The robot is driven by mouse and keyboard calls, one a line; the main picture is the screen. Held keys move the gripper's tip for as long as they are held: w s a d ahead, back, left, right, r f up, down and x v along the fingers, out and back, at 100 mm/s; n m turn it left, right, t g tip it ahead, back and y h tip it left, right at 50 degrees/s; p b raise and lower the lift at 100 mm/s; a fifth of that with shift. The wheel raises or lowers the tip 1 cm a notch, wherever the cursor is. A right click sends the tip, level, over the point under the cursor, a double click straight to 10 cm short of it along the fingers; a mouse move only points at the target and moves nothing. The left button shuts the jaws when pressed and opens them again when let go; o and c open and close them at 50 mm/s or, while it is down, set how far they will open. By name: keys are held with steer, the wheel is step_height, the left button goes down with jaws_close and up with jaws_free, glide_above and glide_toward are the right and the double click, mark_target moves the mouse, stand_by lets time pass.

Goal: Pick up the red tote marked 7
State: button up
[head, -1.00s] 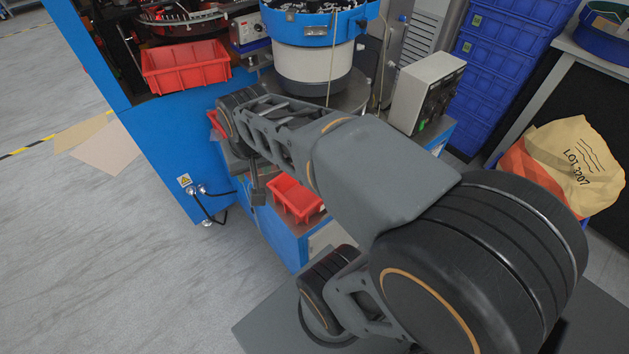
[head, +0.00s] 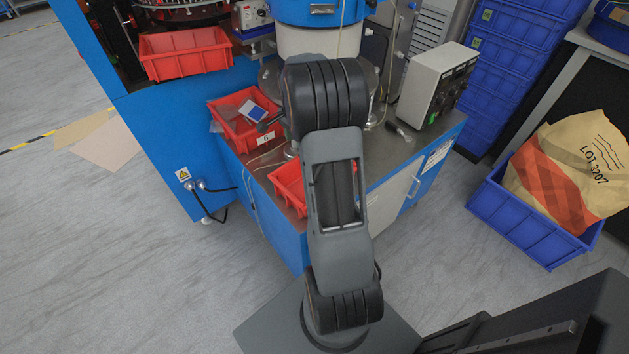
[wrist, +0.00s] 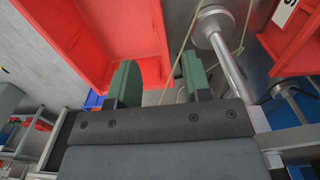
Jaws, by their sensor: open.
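No number 7 is readable in either view. In the head view one red tote (head: 289,185) sits on the blue cabinet, partly hidden behind my arm, its label not visible. Another red tote, marked 6 (head: 228,128), sits behind it with a white and blue item inside. My gripper (wrist: 160,82) is open in the wrist view, its two green-padded fingers apart with nothing between them. A large red tote (wrist: 120,35) fills the top left there, just beyond the fingertips; I cannot tell whether they touch it. My gripper is not clear in the head view.
Another red tote (head: 187,62) sits at the blue machine, upper left. A grey control box (head: 437,85) stands on the cabinet's right. In the wrist view a metal post (wrist: 222,50) stands close right of the fingers, beside another red tote (wrist: 300,38). Blue crates stand right.

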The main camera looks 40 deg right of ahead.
steer(key=shift+d+f, duration=0.1)
steer(key=shift+f, duration=4.2)
steer(key=shift+c, duration=0.4)
jaws_close()
